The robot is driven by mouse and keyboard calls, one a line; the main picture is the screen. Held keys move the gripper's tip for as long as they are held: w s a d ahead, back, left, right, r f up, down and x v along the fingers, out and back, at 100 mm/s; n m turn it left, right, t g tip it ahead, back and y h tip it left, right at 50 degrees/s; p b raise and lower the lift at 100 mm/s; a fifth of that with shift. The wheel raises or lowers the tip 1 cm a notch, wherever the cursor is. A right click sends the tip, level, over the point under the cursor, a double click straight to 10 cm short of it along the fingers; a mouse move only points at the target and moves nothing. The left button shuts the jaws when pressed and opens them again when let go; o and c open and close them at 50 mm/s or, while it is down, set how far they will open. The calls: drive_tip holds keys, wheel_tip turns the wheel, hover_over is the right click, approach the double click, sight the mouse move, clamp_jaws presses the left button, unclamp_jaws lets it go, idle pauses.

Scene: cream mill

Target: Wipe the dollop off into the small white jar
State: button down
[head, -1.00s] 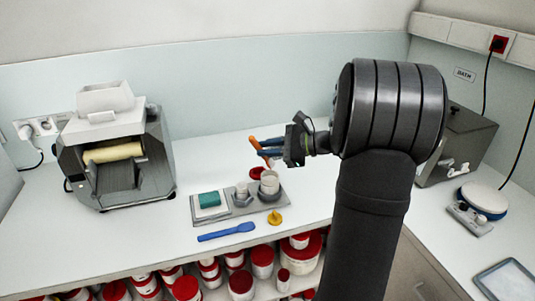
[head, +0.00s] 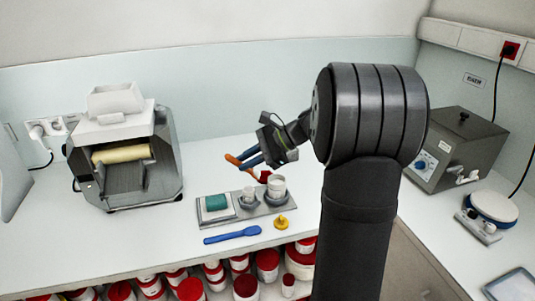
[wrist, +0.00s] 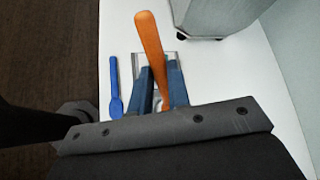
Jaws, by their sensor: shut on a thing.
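My gripper (head: 242,162) is shut on an orange-handled tool (head: 232,159), above and behind the grey tray. In the wrist view the orange handle (wrist: 150,45) sticks out past the blue fingers (wrist: 158,88). The tool's working end is hard to make out, and I cannot see a dollop on it. A small white jar (head: 249,192) stands in the middle of the tray. A larger white jar (head: 277,184) stands at the tray's right end. The gripper is above and apart from both.
The grey tray (head: 232,219) also holds a teal block (head: 216,202). A blue spatula (head: 232,236) and a yellow piece (head: 281,223) lie in front. A red item (head: 264,176) is beside the larger jar. A roller mill (head: 125,150) stands left.

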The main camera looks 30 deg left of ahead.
sight(235, 158)
drive_tip(key=s+a+n+h, duration=0.1)
drive_tip(key=s+h, duration=0.1)
drive_tip(key=s+a+n+h, duration=0.1)
drive_tip(key=s+a+h, duration=0.1)
drive_tip(key=shift+a+f, duration=0.1)
drive_tip(key=shift+a, duration=0.05)
drive_tip(key=shift+n+t+h, duration=0.3)
drive_tip(key=shift+n+h, duration=0.1)
drive_tip(key=shift+h, duration=0.4)
drive_tip(key=shift+s+a+f, duration=0.1)
drive_tip(key=shift+s+f, duration=0.05)
drive_tip(key=shift+f, duration=0.65)
drive_tip(key=shift+s+a+f, duration=0.15)
drive_tip(key=shift+s+f, duration=0.05)
drive_tip(key=shift+f, duration=0.55)
drive_tip(key=shift+s+a+f, duration=0.1)
drive_tip(key=shift+s+f, duration=0.05)
drive_tip(key=shift+f, duration=0.65)
drive_tip(key=shift+f, duration=0.4)
drive_tip(key=shift+s+a, duration=0.1)
drive_tip(key=shift+s, duration=0.2)
drive_tip(key=shift+r, duration=0.1)
drive_tip(key=shift+r, duration=2.9)
